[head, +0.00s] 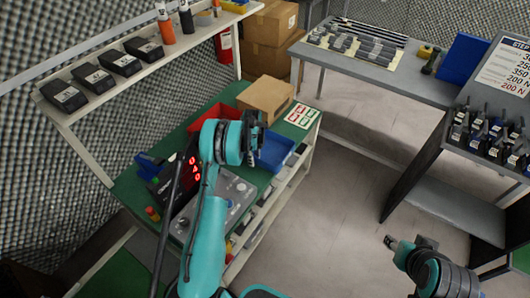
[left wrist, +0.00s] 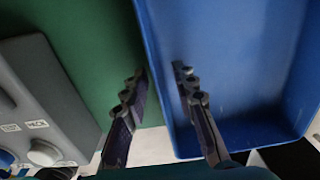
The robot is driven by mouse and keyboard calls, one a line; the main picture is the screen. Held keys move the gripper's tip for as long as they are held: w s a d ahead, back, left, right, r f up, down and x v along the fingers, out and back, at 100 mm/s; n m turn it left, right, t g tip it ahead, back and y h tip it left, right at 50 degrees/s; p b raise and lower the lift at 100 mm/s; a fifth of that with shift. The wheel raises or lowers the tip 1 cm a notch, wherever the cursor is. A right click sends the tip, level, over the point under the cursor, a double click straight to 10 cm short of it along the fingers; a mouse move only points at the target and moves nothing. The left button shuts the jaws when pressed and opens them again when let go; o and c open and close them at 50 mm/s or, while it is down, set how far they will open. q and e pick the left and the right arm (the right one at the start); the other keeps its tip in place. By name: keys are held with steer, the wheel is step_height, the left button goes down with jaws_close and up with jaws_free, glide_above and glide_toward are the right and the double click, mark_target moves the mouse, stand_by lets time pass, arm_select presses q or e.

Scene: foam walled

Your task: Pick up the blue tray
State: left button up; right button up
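The blue tray (head: 277,150) lies on the green top of the workbench, just right of my left gripper (head: 254,138) and partly hidden by it. In the left wrist view the tray (left wrist: 235,60) fills the right half. My left gripper (left wrist: 160,70) is open there, with one finger over the green surface and the other over the tray's inside. The tray's left side wall runs between the two fingers, and I see no clear contact. My right gripper (head: 391,242) is low at the right over the floor, away from the bench. Its fingers are too small to read.
A cardboard box (head: 266,97) and a red bin (head: 213,117) stand behind the tray. A grey control box (head: 234,190) is in front, near my left arm. A shelf (head: 150,55) with black devices overhangs the left. The floor (head: 345,165) right of the bench is clear.

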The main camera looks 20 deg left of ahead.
arm_select(q)
steer(key=shift+r, duration=0.15)
jaws_close()
